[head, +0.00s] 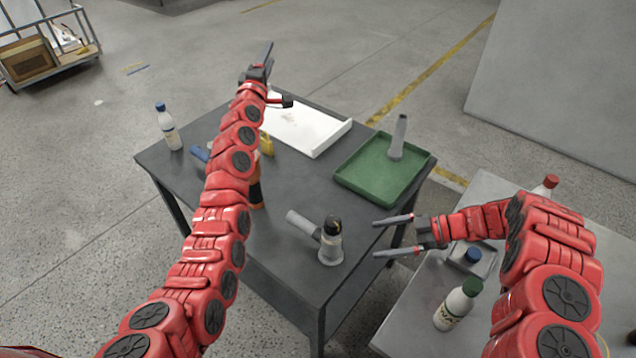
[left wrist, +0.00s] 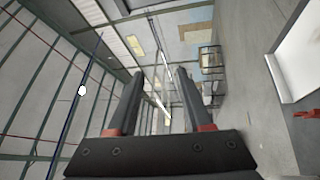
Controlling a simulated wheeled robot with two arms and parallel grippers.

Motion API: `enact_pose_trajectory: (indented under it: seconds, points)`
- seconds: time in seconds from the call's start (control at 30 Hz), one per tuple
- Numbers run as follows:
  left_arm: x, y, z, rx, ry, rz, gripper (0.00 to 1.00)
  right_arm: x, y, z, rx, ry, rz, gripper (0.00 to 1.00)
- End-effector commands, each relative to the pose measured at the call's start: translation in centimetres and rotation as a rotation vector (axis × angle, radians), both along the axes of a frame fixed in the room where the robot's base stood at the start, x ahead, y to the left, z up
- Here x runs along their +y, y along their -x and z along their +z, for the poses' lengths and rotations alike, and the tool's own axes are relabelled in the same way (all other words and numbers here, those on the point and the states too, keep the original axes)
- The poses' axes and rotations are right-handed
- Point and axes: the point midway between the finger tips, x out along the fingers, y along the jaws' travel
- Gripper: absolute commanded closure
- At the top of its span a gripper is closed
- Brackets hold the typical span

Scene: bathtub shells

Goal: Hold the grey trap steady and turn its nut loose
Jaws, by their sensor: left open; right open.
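The grey trap (head: 330,250) stands near the front right corner of the dark table. A grey pipe stub (head: 301,223) sticks out from it to the left. A dark piece at its top (head: 333,226) looks like the nut. My right gripper (head: 377,238) is open and empty just right of the trap, its fingers pointing at it without touching. My left gripper (head: 279,74) is open and empty above the table's far side, far from the trap. Its two fingers also show apart in the left wrist view (left wrist: 155,95), with only the hall beyond.
A green tray (head: 362,187) holds a grey tube (head: 398,138). A white tray (head: 335,140) lies at the back. A white bottle (head: 170,133) stands at the far left. My left arm hides part of the table. A side table at right holds bottles (head: 456,306).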

Motion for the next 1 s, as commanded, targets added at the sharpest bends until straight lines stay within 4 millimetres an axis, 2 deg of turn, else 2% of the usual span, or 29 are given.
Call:
enact_pose_trajectory:
  seconds: [0.03, 0.07, 0.1, 0.17, 0.2, 0.27, 0.3, 0.37, 0.4, 0.5, 0.6, 0.7, 0.8, 0.9, 1.0]
  points:
    - [-2.9, -0.6, 0.3, 0.075, 0.023, -0.102, 0.5, 0.0, 0.0, 0.0, 0.0, 0.0, 0.0, 0.01]
    - [-4.7, -0.8, 0.3, 0.127, 0.037, -0.165, 0.5, 0.0, 0.0, 0.0, 0.0, 0.0, 0.0, 0.01]
    - [-7.3, -0.6, -0.1, 0.206, 0.052, -0.25, 0.5, 0.0, 0.0, 0.0, 0.0, 0.0, 0.0, 0.01]
    - [-10.9, 0.3, -1.0, 0.337, 0.064, -0.366, 0.5, 0.0, 0.0, 0.0, 0.0, 0.0, 0.0, 0.01]
    - [-13.0, 1.3, -1.6, 0.428, 0.062, -0.435, 0.5, 0.0, 0.0, 0.0, 0.0, 0.0, 0.0, 0.01]
    - [-15.8, 3.4, -3.0, 0.575, 0.057, -0.524, 0.5, 0.0, 0.0, 0.0, 0.0, 0.0, 0.0, 0.01]
    - [-17.2, 5.1, -4.1, 0.681, 0.047, -0.57, 0.5, 0.0, 0.0, 0.0, 0.0, 0.0, 0.0, 0.01]
    - [-18.9, 8.1, -6.0, 0.851, 0.021, -0.625, 0.5, 0.0, 0.0, 0.0, 0.0, 0.0, 0.0, 0.01]
    - [-19.5, 10.3, -7.4, 0.967, 0.003, -0.648, 0.5, 0.0, 0.0, 0.0, 0.0, 0.0, 0.0, 0.01]
    - [-19.4, 15.9, -10.4, 1.243, -0.052, -0.652, 0.5, 0.0, 0.0, 0.0, 0.0, 0.0, 0.0, 0.01]
    - [-17.9, 20.8, -12.7, 1.477, -0.096, -0.608, 0.5, 0.0, 0.0, 0.0, 0.0, 0.0, 0.0, 0.01]
    - [-16.1, 24.4, -14.1, 1.645, -0.128, -0.548, 0.5, 0.0, 0.0, 0.0, 0.0, 0.0, 0.0, 0.01]
    - [-14.8, 26.9, -14.8, 1.759, -0.148, -0.5, 0.5, 0.0, 0.0, 0.0, 0.0, 0.0, 0.0, 0.01]
    - [-14.0, 28.1, -15.0, 1.817, -0.159, -0.469, 0.5, 0.1, 0.0, 0.0, 0.0, 0.0, 0.0, 0.01]
    - [-13.7, 28.6, -15.1, 1.837, -0.162, -0.456, 0.5, 0.6, 0.0, -0.2, 0.001, -0.001, 0.002, 0.01]
